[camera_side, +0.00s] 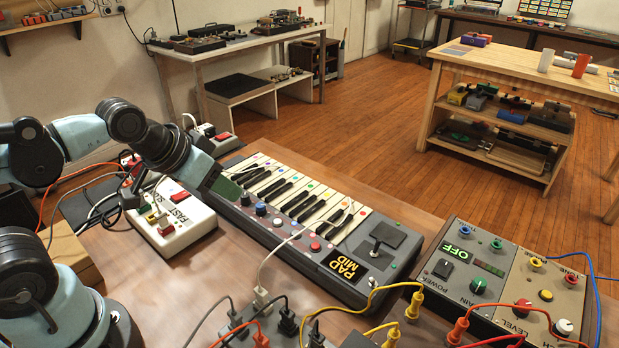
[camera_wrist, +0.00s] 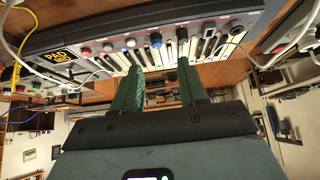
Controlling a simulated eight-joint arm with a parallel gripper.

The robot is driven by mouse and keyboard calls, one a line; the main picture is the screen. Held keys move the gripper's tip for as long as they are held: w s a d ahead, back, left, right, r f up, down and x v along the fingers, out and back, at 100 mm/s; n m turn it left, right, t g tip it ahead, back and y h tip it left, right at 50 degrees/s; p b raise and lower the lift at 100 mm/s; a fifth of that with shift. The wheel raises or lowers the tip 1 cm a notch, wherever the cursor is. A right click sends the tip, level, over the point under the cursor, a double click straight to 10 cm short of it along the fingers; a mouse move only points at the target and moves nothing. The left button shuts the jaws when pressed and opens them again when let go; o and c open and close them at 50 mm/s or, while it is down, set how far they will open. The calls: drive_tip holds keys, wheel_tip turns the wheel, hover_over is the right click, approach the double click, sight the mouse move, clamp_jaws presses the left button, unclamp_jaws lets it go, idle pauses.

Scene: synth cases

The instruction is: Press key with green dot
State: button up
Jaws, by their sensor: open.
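A dark grey keyboard (camera_side: 243,222) lies on the brown table in the side view, with white and black keys (camera_side: 290,195). Small coloured dots run along the far ends of the white keys; they are too small for me to tell surely which is green. The keyboard also shows across the top of the wrist view (camera_wrist: 215,22). My gripper (camera_wrist: 159,72) has two green fingers, apart with nothing between them, and they point toward the keys. In the side view my arm reaches the keyboard's left end; the fingertips are not clear there, and I cannot tell any contact.
A white power box (camera_side: 185,232) with a red switch stands left of the keyboard. A grey control panel (camera_side: 470,275) reading OFF stands at the right. Plugs and loose cables (camera_side: 290,250) cross the front of the table and the keyboard. A joystick pad (camera_side: 380,238) sits at the keyboard's right end.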

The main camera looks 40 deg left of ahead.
clamp_jaws()
idle(1.6)
